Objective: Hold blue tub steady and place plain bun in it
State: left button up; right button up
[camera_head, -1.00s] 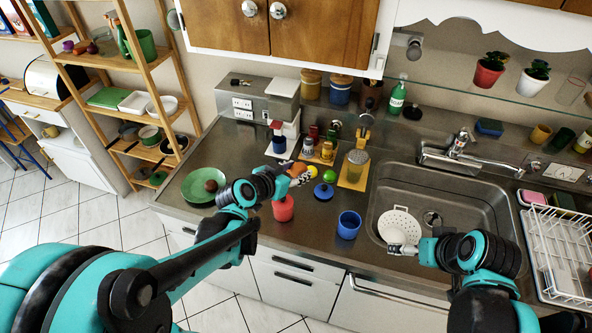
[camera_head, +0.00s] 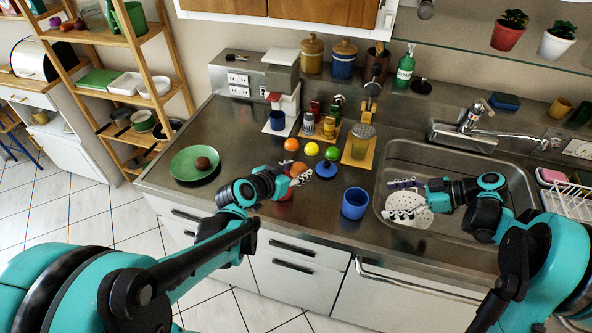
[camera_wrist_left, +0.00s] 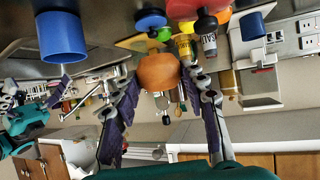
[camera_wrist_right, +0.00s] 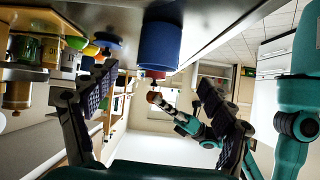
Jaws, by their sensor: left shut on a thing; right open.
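The blue tub (camera_head: 355,204) stands upright on the counter left of the sink; it also shows in the left wrist view (camera_wrist_left: 62,38) and right wrist view (camera_wrist_right: 160,45). My left gripper (camera_head: 300,174) is shut on a round brown bun (camera_wrist_left: 159,72), held above the counter to the left of the tub. In the head view the bun is mostly hidden by the fingers. My right gripper (camera_head: 403,198) is open and empty over the sink's left side, right of the tub and apart from it, its fingers pointing towards the tub.
A blue lid-like piece (camera_head: 326,170) lies behind the tub. Orange, yellow and green balls lie further back. A green plate (camera_head: 186,172) holds a brown round item. A white colander (camera_head: 410,212) sits in the sink.

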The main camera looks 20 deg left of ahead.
aim_at(358, 204)
pick_arm(q)
jog(key=shift+f, duration=0.35)
pick_arm(e)
jog(key=shift+w+d+f+n, duration=0.1)
jog(key=shift+w+f+n, duration=0.1)
jog(key=shift+f+n, duration=0.4)
jog(key=shift+a+f, duration=0.2)
jog(key=shift+f, duration=0.05)
pick_arm(q)
notch_tip(358, 204, down, 3)
jog(key=b, duration=0.3)
jog(key=shift+r, duration=0.2)
pick_arm(e)
jog(key=x, duration=0.8)
jog(key=shift+s+r, duration=0.1)
pick_arm(q)
jog(key=shift+f+b, duration=0.3)
pick_arm(e)
jog(key=shift+x, duration=0.8)
jog(key=shift+a+r, duration=0.1)
jog(key=shift+r, duration=0.05)
jog(key=c, duration=0.9)
pick_arm(q)
jog(key=shift+d, duration=0.1)
pick_arm(e)
jog(key=shift+o, duration=0.2)
